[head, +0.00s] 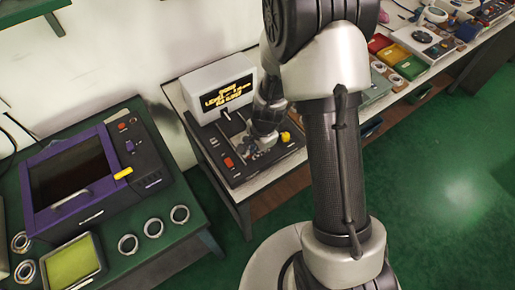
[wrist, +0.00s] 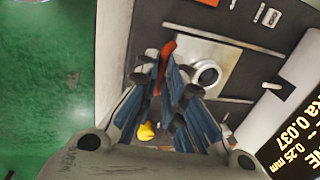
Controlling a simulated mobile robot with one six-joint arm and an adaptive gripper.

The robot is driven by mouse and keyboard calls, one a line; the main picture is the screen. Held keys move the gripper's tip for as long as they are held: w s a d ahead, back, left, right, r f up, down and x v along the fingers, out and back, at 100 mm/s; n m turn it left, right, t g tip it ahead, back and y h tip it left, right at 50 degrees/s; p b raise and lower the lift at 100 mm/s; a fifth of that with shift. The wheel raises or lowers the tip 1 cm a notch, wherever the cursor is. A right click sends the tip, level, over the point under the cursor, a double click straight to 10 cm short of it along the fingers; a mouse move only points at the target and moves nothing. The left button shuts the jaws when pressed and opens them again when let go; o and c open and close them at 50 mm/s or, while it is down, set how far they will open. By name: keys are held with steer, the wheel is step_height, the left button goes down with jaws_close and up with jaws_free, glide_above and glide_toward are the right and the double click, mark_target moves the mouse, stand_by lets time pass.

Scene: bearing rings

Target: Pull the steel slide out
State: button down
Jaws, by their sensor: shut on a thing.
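The steel slide (wrist: 211,53) shows in the wrist view as a pale plate set in the dark panel of the gauge station. A white ring with a dark centre (wrist: 205,75) lies on it. An orange-red handle (wrist: 167,47) stands at the plate's near edge. My gripper (wrist: 165,72) is shut on this handle, with blue-grey fingers on both sides of it. In the head view my gripper (head: 262,141) is low over the panel and hides most of the slide and the handle.
A yellow knob (wrist: 146,132) sits beside my fingers. A white display box (head: 220,88) stands behind the panel (head: 236,178). A red button (head: 228,162) is at the panel's left. A green table (head: 185,250) with several rings is on the left. Green floor is open on the right.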

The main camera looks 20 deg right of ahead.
steer(key=shift+s+d+f, duration=0.1)
steer(key=shift+s+d, duration=0.1)
steer(key=shift+s, duration=0.85)
steer(key=c, duration=2.1)
jaws_free()
steer(key=shift+s, duration=0.15)
steer(key=o, duration=0.4)
steer(key=shift+d+f, duration=0.1)
steer(key=shift+w+r, duration=0.2)
steer(key=shift+w, duration=0.05)
